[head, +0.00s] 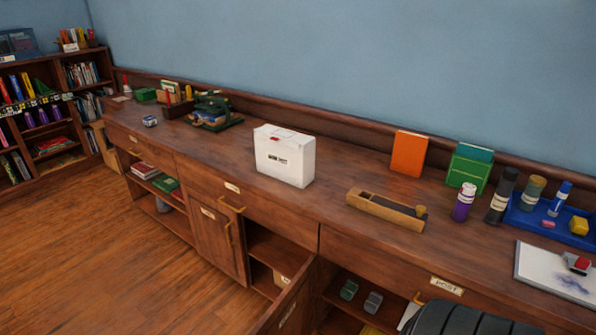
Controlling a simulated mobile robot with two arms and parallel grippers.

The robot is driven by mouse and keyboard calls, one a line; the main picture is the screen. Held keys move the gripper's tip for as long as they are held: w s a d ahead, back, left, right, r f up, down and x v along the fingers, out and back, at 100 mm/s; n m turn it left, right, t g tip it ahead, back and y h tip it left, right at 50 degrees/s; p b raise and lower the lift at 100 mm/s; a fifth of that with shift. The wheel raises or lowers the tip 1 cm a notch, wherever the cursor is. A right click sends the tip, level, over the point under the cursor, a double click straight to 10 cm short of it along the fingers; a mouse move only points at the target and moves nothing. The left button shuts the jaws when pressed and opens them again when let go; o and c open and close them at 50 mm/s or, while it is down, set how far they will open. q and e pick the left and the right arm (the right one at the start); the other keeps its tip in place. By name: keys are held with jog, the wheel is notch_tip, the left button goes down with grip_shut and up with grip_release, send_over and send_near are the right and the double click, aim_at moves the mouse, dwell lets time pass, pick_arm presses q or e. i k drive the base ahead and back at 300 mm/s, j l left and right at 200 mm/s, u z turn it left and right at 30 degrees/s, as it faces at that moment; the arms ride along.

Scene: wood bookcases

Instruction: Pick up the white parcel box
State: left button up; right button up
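The white parcel box (285,155) stands upright on the long wooden counter (335,208), near the middle of the head view. It has dark printed lettering and a small red mark on it. Its front and top show; its back is hidden. Nothing is touching it from above. Neither of my grippers shows in this view.
A wooden tray-like holder (386,208) lies right of the box; an orange book (409,153) stands behind it. A purple bottle (464,202) and blue tray (525,222) are further right. A dark green machine (213,112) is left. A cabinet door (285,305) stands open below. Counter beside the box is clear.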

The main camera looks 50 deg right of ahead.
aim_at(292, 166)
jog(key=z, duration=1.4)
